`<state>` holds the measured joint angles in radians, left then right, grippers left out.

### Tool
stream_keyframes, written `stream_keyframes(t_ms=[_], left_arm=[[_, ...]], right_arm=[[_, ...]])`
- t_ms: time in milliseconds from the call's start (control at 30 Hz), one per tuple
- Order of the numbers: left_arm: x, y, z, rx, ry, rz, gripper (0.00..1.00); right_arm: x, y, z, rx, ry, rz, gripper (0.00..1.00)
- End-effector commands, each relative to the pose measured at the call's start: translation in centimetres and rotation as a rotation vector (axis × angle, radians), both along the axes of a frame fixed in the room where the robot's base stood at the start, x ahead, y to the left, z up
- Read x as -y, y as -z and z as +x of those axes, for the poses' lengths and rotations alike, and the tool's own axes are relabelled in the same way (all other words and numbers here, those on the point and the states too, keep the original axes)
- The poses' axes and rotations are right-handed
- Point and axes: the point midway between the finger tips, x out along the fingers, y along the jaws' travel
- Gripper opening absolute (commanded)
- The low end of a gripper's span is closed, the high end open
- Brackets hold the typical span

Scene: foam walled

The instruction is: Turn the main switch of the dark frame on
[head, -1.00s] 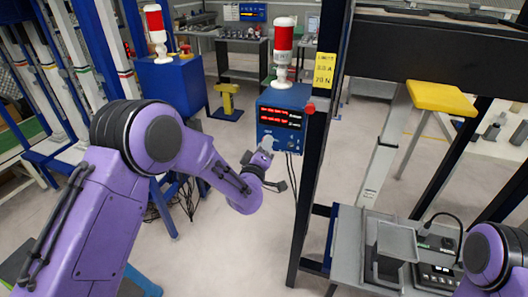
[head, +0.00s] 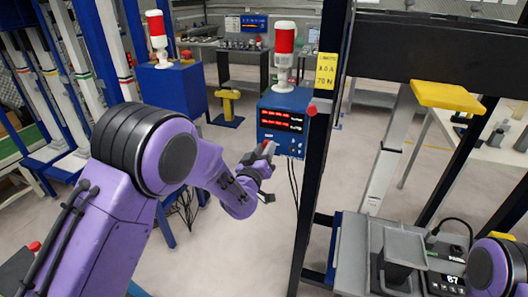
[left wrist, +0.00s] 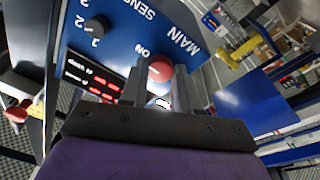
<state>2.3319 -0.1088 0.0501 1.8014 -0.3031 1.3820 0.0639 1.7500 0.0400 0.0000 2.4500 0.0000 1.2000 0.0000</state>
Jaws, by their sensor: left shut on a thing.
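The dark frame (head: 325,130) carries a blue control box (head: 283,100) with lit red displays. Its main switch (left wrist: 160,68) is a red knob by the words MAIN and ON in the left wrist view. My left gripper (left wrist: 160,82) is shut on this knob, one finger on each side. In the head view my left gripper (head: 266,150) is at the lower left corner of the box, and it hides most of the knob. The knob's exact angle is hard to tell. My right gripper is out of view.
A black selector knob (left wrist: 97,27) marked SENS sits on the same panel. A red and white beacon (head: 285,50) stands on the box, and a red button (head: 312,109) is on its right side. Cables hang below. A grey bench (head: 350,255) is at lower right.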

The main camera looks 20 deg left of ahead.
Motion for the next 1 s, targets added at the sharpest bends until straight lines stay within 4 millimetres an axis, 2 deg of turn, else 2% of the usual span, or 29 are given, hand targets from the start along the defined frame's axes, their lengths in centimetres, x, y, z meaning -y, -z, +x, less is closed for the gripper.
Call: stream_keyframes(t_ms=[367,400,467,767,867,1000], left_arm=[[0.1,0.2,-0.1,-0.004,0.002,0.005,0.01],[0.1,0.2,-0.1,-0.004,0.002,0.005,0.41],[0.0,0.2,-0.1,-0.004,0.002,0.005,0.57],[0.0,0.1,-0.2,-0.002,0.001,0.003,0.57],[0.0,0.5,-1.4,-0.003,0.001,0.004,0.57],[-0.1,1.0,-4.7,-0.003,0.001,0.004,0.57]], right_arm=[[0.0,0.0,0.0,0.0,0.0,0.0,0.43],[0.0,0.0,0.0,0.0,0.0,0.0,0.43],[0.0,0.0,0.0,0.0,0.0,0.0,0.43],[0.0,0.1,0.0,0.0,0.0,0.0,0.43],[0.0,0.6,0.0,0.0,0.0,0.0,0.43],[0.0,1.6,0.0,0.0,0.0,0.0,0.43]])
